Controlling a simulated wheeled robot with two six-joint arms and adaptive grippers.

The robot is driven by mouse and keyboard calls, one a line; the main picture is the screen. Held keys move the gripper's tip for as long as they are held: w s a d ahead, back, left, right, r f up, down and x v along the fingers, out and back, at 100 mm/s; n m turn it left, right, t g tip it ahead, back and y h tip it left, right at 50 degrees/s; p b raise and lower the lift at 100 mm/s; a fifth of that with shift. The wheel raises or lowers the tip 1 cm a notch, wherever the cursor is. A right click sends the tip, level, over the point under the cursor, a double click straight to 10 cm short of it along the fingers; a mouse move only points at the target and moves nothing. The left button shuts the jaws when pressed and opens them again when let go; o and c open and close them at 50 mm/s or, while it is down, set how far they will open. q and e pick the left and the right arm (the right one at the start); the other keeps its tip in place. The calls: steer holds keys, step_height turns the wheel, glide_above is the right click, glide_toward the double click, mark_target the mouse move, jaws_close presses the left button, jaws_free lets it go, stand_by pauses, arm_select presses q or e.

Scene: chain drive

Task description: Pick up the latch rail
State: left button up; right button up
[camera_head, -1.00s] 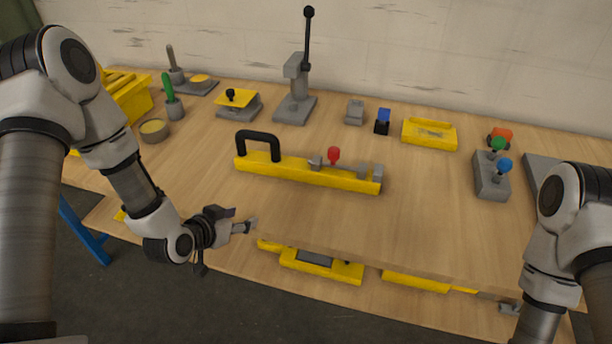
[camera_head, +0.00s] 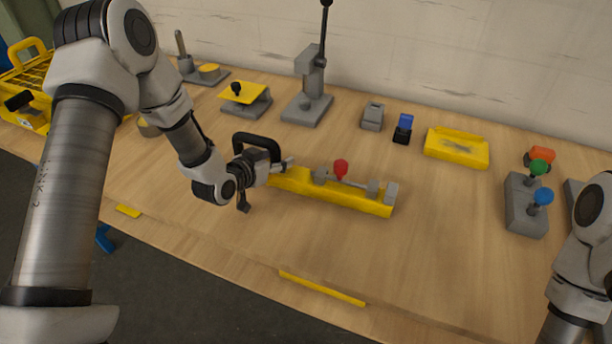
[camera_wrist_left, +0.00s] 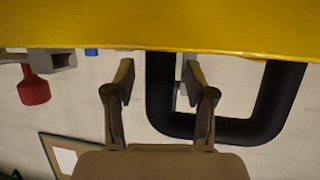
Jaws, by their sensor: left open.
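The latch rail is a long yellow bar (camera_head: 335,196) with a black handle (camera_head: 262,141) at its left end and a red knob (camera_head: 340,167) near its middle. It lies on the wooden table. My left gripper (camera_head: 276,164) is at the handle end, covering part of the handle and bar. In the left wrist view its fingers (camera_wrist_left: 160,88) are apart, one on each side of one handle post (camera_wrist_left: 160,85) as seen there. The yellow bar (camera_wrist_left: 160,25) crosses the top of that view. I cannot tell if the fingers touch the handle. My right gripper is out of view.
Behind the rail stand a grey lever press (camera_head: 307,100), a small grey block (camera_head: 372,117), a blue-topped block (camera_head: 403,128) and a yellow tray (camera_head: 456,147). A grey block with coloured knobs (camera_head: 525,205) is at right.

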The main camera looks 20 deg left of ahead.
arm_select(q)
steer(key=shift+w+f, duration=0.1)
steer(key=shift+w, duration=0.15)
steer(key=shift+s, duration=0.15)
steer(key=shift+c, duration=0.4)
jaws_close()
steer(key=shift+r, duration=0.2)
